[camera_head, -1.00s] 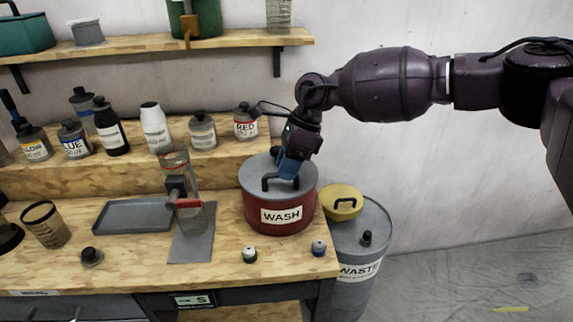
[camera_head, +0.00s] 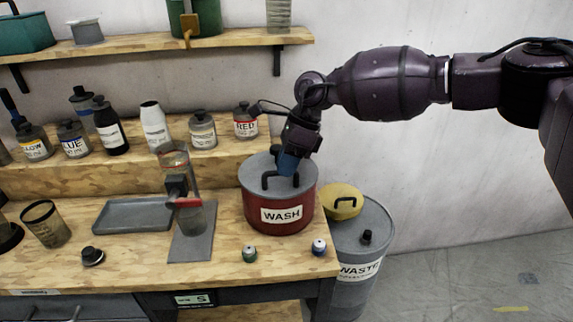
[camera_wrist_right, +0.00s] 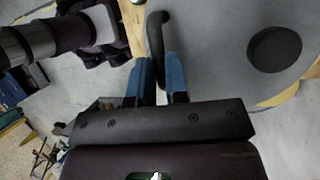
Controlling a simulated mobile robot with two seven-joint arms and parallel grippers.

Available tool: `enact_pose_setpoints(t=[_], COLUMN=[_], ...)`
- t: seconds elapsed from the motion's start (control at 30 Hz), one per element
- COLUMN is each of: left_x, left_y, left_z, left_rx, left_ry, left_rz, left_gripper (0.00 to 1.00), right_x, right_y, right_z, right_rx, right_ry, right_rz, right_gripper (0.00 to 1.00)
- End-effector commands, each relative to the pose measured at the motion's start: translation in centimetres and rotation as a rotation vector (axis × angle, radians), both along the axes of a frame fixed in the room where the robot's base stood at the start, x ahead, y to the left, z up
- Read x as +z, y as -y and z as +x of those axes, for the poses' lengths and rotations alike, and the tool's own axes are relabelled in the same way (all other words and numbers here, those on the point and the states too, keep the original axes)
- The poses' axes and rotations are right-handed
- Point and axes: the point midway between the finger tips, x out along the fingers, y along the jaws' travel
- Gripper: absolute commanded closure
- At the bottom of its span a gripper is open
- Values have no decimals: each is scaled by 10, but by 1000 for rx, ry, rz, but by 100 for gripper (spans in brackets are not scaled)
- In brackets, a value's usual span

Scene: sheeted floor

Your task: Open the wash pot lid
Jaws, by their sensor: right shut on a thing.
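The red wash pot (camera_head: 262,216), labelled WASH, stands at the right end of the workbench. Its grey lid (camera_head: 255,172) sits on top, with a dark handle (camera_head: 268,180) standing up from it. My right gripper (camera_head: 286,165) reaches down over the lid from the right. In the right wrist view the blue fingers of my right gripper (camera_wrist_right: 161,70) are on either side of the dark lid handle (camera_wrist_right: 155,35) and shut on it. The grey lid (camera_wrist_right: 215,35) fills the upper right there. I see no gap between lid and pot. My left gripper is out of view.
Two small jars (camera_head: 249,253) are in front of the pot. Several bottles (camera_head: 110,125) line the raised step behind. A grey tray (camera_head: 134,215) lies left.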

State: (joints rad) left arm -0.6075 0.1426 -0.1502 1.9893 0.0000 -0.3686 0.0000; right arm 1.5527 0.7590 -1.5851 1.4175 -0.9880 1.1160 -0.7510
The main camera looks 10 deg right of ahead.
Motion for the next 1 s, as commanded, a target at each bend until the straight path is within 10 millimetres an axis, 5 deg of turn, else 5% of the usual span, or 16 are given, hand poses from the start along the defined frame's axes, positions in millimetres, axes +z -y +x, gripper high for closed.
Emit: enact_pose_setpoints(t=[0.47,1.0], left_x=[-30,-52], left_y=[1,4], left_z=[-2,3], left_rx=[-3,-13], left_ry=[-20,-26], left_rz=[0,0], left_gripper=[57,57], right_x=[33,68], right_y=[-1,0], right_z=[25,65], right_rx=[-1,-4], right_ry=[-242,-233], right_rz=[4,1], right_gripper=[100,100])
